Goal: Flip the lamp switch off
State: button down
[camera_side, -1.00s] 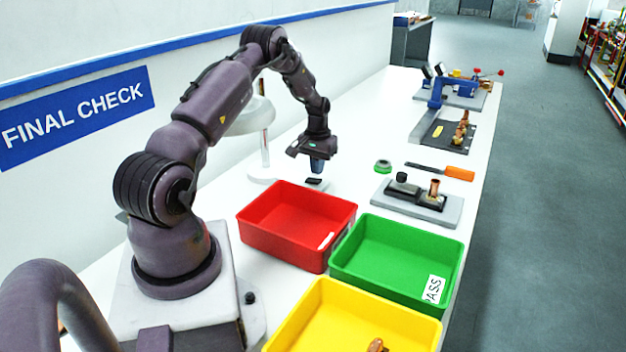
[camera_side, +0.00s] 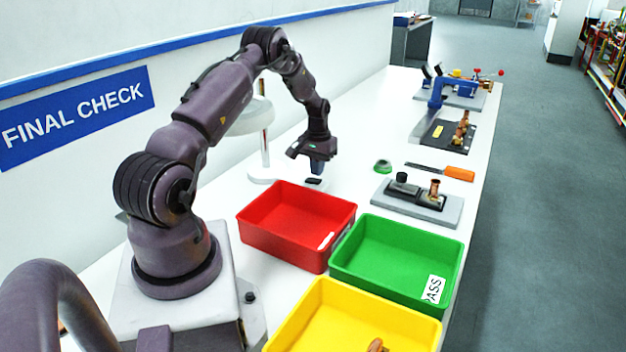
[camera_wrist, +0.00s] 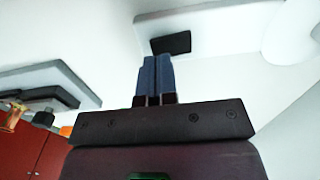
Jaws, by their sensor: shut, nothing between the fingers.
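The lamp (camera_side: 262,125) is white and round-headed on a thin post, and stands behind my arm near the wall; my arm hides part of its head. A small black switch (camera_side: 313,181) lies on the white surface by the lamp's foot; it also shows in the wrist view as a black rectangle (camera_wrist: 171,43). I cannot tell which way it is set. My gripper (camera_side: 317,168) points down just above the switch. In the wrist view my gripper's blue fingers (camera_wrist: 156,62) are together and empty, with their tips just short of the switch; contact cannot be told.
A red bin (camera_side: 290,258) stands close in front of my gripper, with a green bin (camera_side: 375,290) and a yellow bin (camera_side: 292,320) nearer the camera. A grey fixture (camera_side: 440,212), a green ring (camera_side: 382,166) and an orange-handled tool (camera_side: 459,174) lie to the right.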

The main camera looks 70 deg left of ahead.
aim_at(318, 180)
jog(key=shift+f, duration=1.1)
dwell(0.4)
jog(key=shift+r, duration=3.55)
